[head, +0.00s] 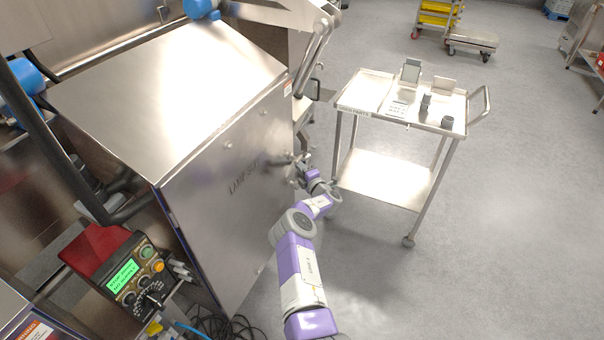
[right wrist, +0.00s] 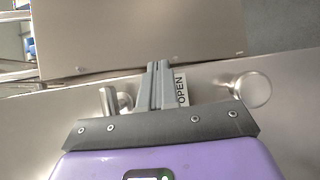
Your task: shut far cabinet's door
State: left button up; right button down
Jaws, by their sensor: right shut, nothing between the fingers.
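A large brushed-steel cabinet (head: 200,190) stands at the left in the head view, with "LAMP" lettering on its front face. My right gripper (head: 303,160) is at that face's far edge, at the end of my purple and white arm. In the right wrist view my right gripper (right wrist: 158,88) is shut and empty. Just beyond its fingers is an "OPEN" label (right wrist: 182,90) on a metal surface, between a metal latch (right wrist: 112,101) and a round fitting (right wrist: 253,89). A flat steel panel (right wrist: 135,35) fills the top. I cannot tell whether the fingers touch anything. My left gripper is not seen.
A steel cart (head: 385,175) with small items on top stands right of the cabinet. A control box with a green screen (head: 123,275) sits at lower left, with black cables (head: 235,328) on the floor. The grey floor (head: 500,230) at right is clear.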

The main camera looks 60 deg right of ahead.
aim_at(292, 164)
jog(key=shift+w+a+r, duration=0.15)
jog(key=shift+w, duration=0.75)
jog(key=shift+w+a+r, duration=0.1)
jog(key=shift+w+r, duration=0.05)
jog(key=shift+w, duration=0.7)
jog(key=s+d+p, duration=0.2)
jog(key=s+p, duration=0.1)
jog(key=s, duration=1.2)
jog(key=shift+s+f+h, duration=0.3)
jog(key=shift+s+f, duration=0.05)
jog(key=shift+s, duration=0.05)
